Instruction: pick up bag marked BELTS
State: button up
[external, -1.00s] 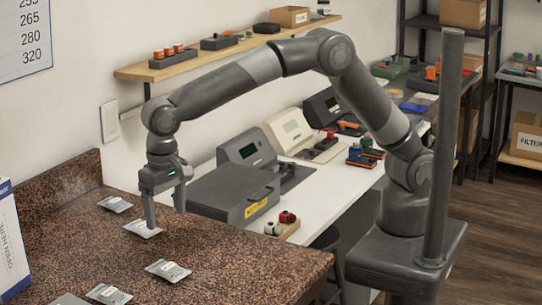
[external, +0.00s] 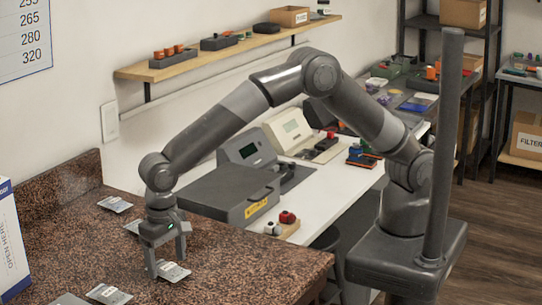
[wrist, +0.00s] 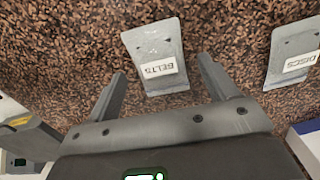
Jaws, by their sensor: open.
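The bag marked BELTS (wrist: 151,42) is a flat grey pouch with a white label, which reads upside down in the wrist view. In the external view this bag (external: 175,271) lies on the speckled brown counter, just by my fingertips. My gripper (external: 167,266) is low over the counter, open, with nothing held. In the wrist view, my gripper's (wrist: 163,67) two fingers are spread, and the labelled end of the bag lies between their tips. The rest of the bag extends beyond them. I cannot tell whether the fingers touch it.
A bag marked DISCS (wrist: 293,55) lies to the right in the wrist view. Other bags lie on the counter (external: 235,262), one at the back left (external: 115,204). A white box (external: 10,240) stands at the left.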

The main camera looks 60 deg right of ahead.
jog(key=shift+f, duration=0.6)
jog(key=shift+c, duration=0.4)
jog(key=c, duration=1)
jog(key=shift+r, duration=0.15)
